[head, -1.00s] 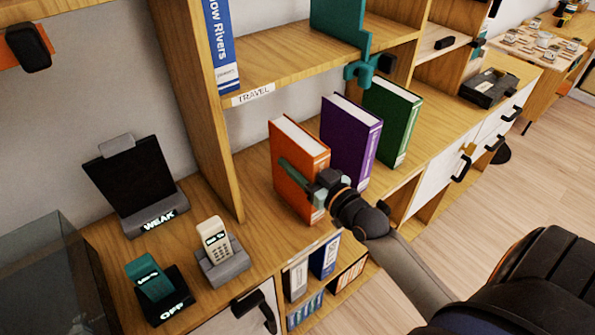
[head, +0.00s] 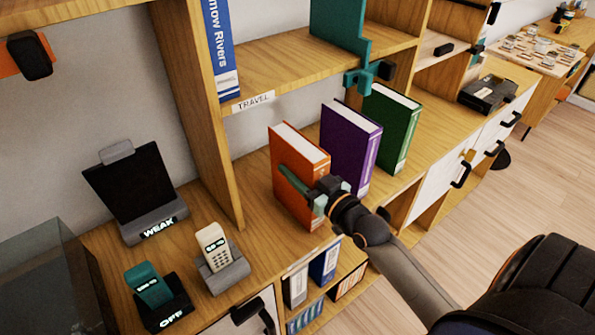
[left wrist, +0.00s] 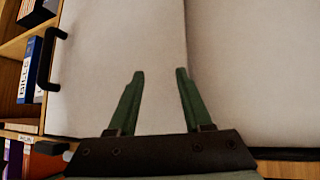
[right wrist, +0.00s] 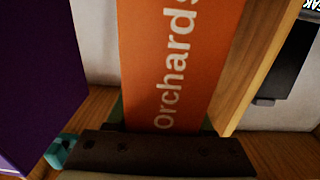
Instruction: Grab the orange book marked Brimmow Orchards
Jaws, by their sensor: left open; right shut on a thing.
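The orange book (head: 293,170) stands upright on the wooden shelf surface in the head view, left of the purple book. My right gripper (head: 322,196) is shut on the orange book's near spine edge, with a green finger along its side. In the right wrist view the orange spine (right wrist: 172,60) fills the middle and reads "orchards"; the fingers are mostly hidden behind the gripper body and the book. My left gripper (left wrist: 154,90) shows in the left wrist view, open and empty in front of pale cabinet panels.
A purple book (head: 350,148) and a green book (head: 391,127) stand to the right. A cream phone (head: 213,245), a teal device (head: 150,286) and a dark screen (head: 133,188) stand to the left.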

